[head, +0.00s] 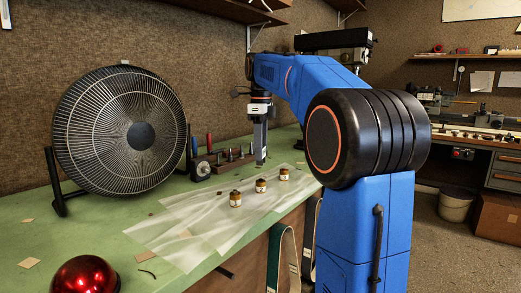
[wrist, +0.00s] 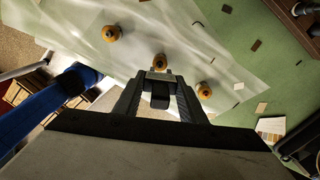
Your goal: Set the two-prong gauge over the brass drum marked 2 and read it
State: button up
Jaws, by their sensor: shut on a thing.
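Three small brass drums stand in a diagonal row on a clear sheet: a near one (head: 235,200), a middle one (head: 260,186) and a far one (head: 284,174). Their marks are too small to read. In the wrist view the drums show at upper left (wrist: 110,33), centre (wrist: 160,61) and right (wrist: 204,90). My gripper (head: 261,160) points down above the bench, apart from the drums. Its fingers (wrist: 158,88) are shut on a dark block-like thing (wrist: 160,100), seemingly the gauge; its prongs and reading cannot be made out.
A large black fan (head: 125,130) stands at the left. A wooden rack (head: 225,163) with several upright tools and a round dial-like part (head: 203,169) is behind the drums. A red dome (head: 85,275) is at front left. The clear sheet (head: 185,235) has free room near the front.

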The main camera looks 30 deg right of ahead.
aim_at(261, 164)
jog(key=shift+f, duration=0.2)
jog(key=shift+f, duration=1.7)
jog(key=shift+f, duration=1.1)
dwell(0.8)
jog(key=shift+r, duration=0.15)
dwell(0.6)
jog(key=shift+r, duration=2.35)
jog(key=shift+a, duration=0.1)
